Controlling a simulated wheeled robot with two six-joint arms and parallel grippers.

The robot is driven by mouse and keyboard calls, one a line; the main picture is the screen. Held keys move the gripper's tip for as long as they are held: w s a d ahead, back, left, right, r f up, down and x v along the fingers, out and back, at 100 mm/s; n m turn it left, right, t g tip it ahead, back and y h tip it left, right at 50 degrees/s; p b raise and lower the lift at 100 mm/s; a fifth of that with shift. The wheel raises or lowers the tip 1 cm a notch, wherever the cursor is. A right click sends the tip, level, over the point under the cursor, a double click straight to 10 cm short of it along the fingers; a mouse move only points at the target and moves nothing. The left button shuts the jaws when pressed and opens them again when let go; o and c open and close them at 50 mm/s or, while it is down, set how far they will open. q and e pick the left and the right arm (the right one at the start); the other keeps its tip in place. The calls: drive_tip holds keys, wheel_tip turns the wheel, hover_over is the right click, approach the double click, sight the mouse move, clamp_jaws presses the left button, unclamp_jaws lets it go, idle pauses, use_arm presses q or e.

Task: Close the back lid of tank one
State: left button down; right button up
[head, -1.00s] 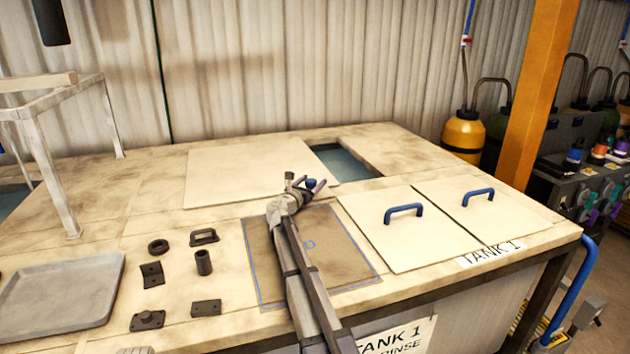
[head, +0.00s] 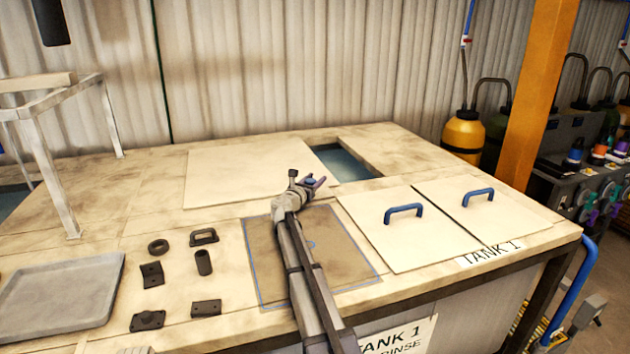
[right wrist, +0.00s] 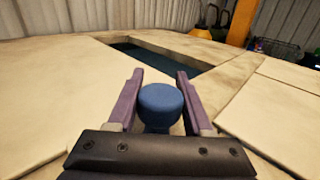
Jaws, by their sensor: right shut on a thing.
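The back lid of tank one (head: 235,170) is a flat cream panel on the tank top. It lies to the left of a gap (head: 342,163) where dark blue-green water shows, so the back opening is partly uncovered. My right gripper (head: 315,183) is at the lid's right end, its purple fingers on either side of a round blue knob (right wrist: 160,102) and shut on it. Part of the lid's front right is hidden behind my right arm. My left gripper is not in view.
Two front lids (head: 387,228) with blue handles lie flat on the right, by the TANK 1 label (head: 489,253). A blue-outlined brown mat (head: 265,262) lies under my right arm. Several dark parts (head: 152,274) and a grey tray (head: 60,290) are at left.

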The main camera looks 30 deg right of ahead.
clamp_jaws()
drive_tip(key=s+d, duration=0.2)
drive_tip(key=d, duration=0.5)
drive_tip(key=s+d, duration=0.2)
drive_tip(key=d, duration=0.6)
drive_tip(key=s+d, duration=0.2)
drive_tip(key=d, duration=0.5)
drive_tip(key=shift+s+d, duration=0.15)
drive_tip(key=shift+r, duration=0.1)
drive_tip(key=o, duration=0.7)
unclamp_jaws()
drive_tip(key=shift+d, duration=0.1)
drive_tip(key=o, duration=0.3)
drive_tip(key=shift+s, duration=0.1)
drive_tip(key=shift+o, duration=0.4)
